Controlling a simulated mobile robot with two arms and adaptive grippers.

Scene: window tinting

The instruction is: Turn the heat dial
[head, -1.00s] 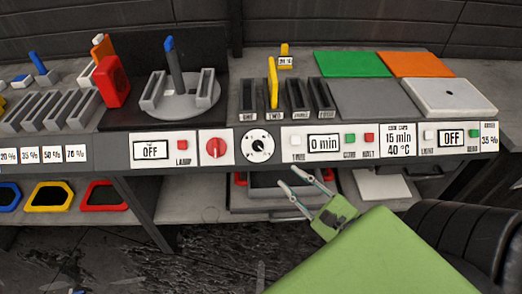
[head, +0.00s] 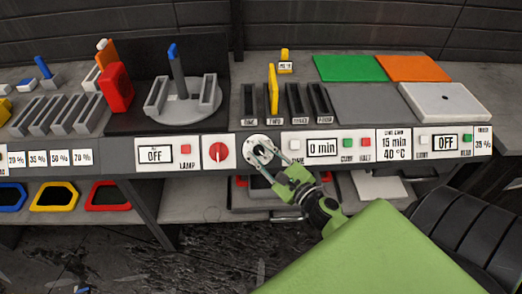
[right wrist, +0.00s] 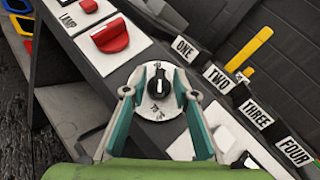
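A round white dial (head: 261,148) with a black knob and marks around its edge is on the front panel. It also shows in the centre of the right wrist view (right wrist: 158,84), where its knob points roughly up and down. I take it for the heat dial; I see no heat label. My right gripper (head: 270,154) is at the dial with its fingers apart. In the right wrist view its fingertips (right wrist: 157,94) stand on either side of the knob, with a visible gap to it. I cannot tell how near they are to the panel. My left gripper is not in view.
A red dial (head: 218,151) and the lamp button (head: 186,149) are left of the white dial. The 0 min display (head: 322,148) is to its right. Slots with a yellow strip (head: 273,90) stand above it. Coloured frames (head: 54,196) lie under the bench.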

